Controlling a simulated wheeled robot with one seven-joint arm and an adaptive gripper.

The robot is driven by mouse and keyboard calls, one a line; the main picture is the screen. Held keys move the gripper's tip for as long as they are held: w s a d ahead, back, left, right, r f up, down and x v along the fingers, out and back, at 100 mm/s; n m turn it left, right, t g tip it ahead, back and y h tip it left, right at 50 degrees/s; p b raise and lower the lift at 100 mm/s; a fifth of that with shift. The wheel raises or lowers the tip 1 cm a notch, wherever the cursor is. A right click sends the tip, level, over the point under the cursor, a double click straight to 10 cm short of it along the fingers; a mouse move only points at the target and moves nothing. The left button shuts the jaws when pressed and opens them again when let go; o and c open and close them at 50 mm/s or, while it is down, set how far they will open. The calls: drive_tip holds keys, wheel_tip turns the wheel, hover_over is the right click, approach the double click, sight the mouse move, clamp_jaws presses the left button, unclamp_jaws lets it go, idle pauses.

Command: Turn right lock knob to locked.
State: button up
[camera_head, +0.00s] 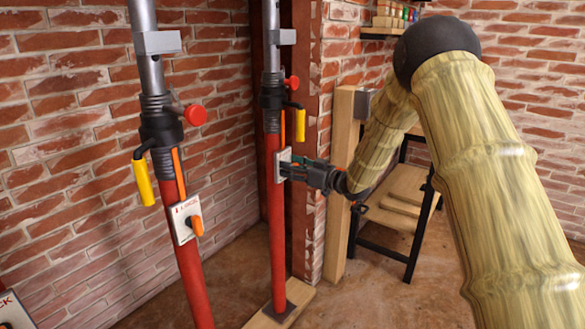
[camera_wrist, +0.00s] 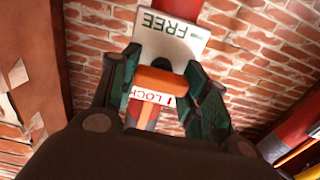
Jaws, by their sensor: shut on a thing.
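The right lock knob (camera_wrist: 156,82) is orange. It sits on a white plate (camera_wrist: 185,40) with a green FREE mark on one side and a red LOCK mark on the other. My gripper (camera_wrist: 160,90) is shut on the knob, one dark green finger on each side. The knob's bar lies across the picture between the two marks; its exact pointing is hard to tell. In the head view, the plate (camera_head: 283,160) is on the right red post (camera_head: 276,220). My gripper (camera_head: 291,170) reaches it from the right and hides the knob there.
A nearer red post (camera_head: 190,265) on the left has its own lock plate with an orange knob (camera_head: 197,225) and a yellow-handled lever (camera_head: 144,182). Another yellow lever (camera_head: 300,124) is above my gripper. A wooden upright (camera_head: 342,190) and a black-framed bench (camera_head: 395,230) stand to the right.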

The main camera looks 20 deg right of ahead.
drive_tip(key=shift+n, duration=0.4)
drive_tip(key=n, duration=0.3)
drive_tip(key=shift+n, duration=0.4)
drive_tip(key=n, duration=0.4)
drive_tip(key=shift+s+a+f+n, duration=0.1)
drive_tip(key=shift+n, duration=0.2)
drive_tip(key=n+b, duration=0.1)
drive_tip(key=n, duration=0.3)
drive_tip(key=shift+f+b, duration=0.15)
drive_tip(key=shift+b, duration=0.2)
drive_tip(key=n+b, duration=0.1)
drive_tip(key=n, duration=0.3)
drive_tip(key=shift+b, duration=0.4)
drive_tip(key=shift+n, duration=0.5)
drive_tip(key=o, duration=1)
